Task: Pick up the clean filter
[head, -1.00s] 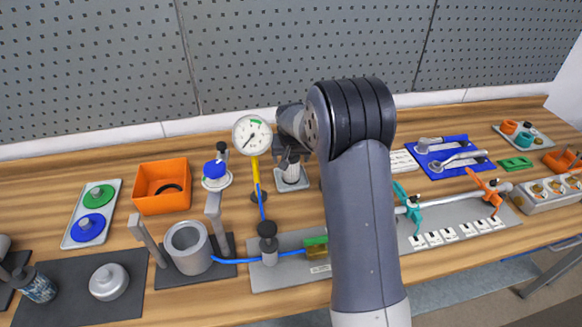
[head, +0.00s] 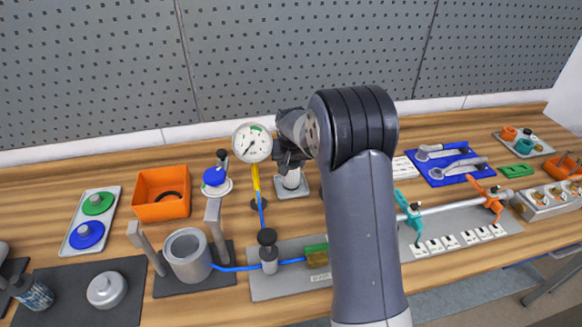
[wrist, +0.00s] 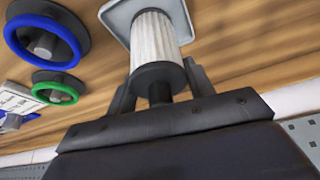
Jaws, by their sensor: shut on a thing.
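The clean filter is a white pleated cylinder with a dark end cap. In the wrist view the filter (wrist: 153,40) sits between the fingers of my gripper (wrist: 158,85), which is shut on it. Its far end is over a small light tray (wrist: 118,18); I cannot tell whether it touches the tray. In the head view the filter (head: 291,179) shows below my gripper (head: 290,160), upright at the tray (head: 292,191). My arm hides part of the area to its right.
A pressure gauge (head: 252,143) on a yellow stem stands just left of my gripper. An orange bin (head: 161,194) and a grey cup (head: 187,255) are farther left. A long fixture with teal (head: 409,213) and orange clamps lies to the right. A pegboard wall rises behind.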

